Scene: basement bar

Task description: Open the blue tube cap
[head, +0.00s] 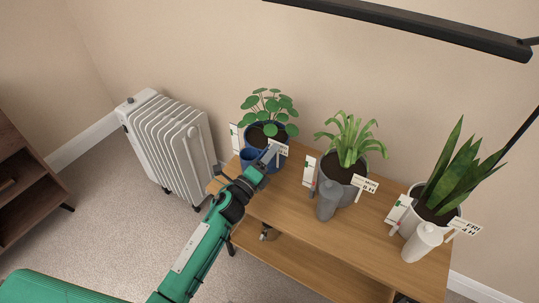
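A blue tube (247,157) stands at the left end of the wooden table, in front of the blue pot. My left gripper (269,155) is at its right side and over its front, and hides part of it. I cannot tell whether the gripper touches the tube, nor whether its fingers are open or shut. The tube's cap is too small and too covered to make out clearly. My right gripper is not in view.
A grey bottle (327,201) and a white bottle (423,242) stand along the wooden table (300,238). Potted plants with label cards stand behind them, including the blue pot (281,134). A white radiator (170,145) stands left. A dark lamp bar (420,24) hangs above.

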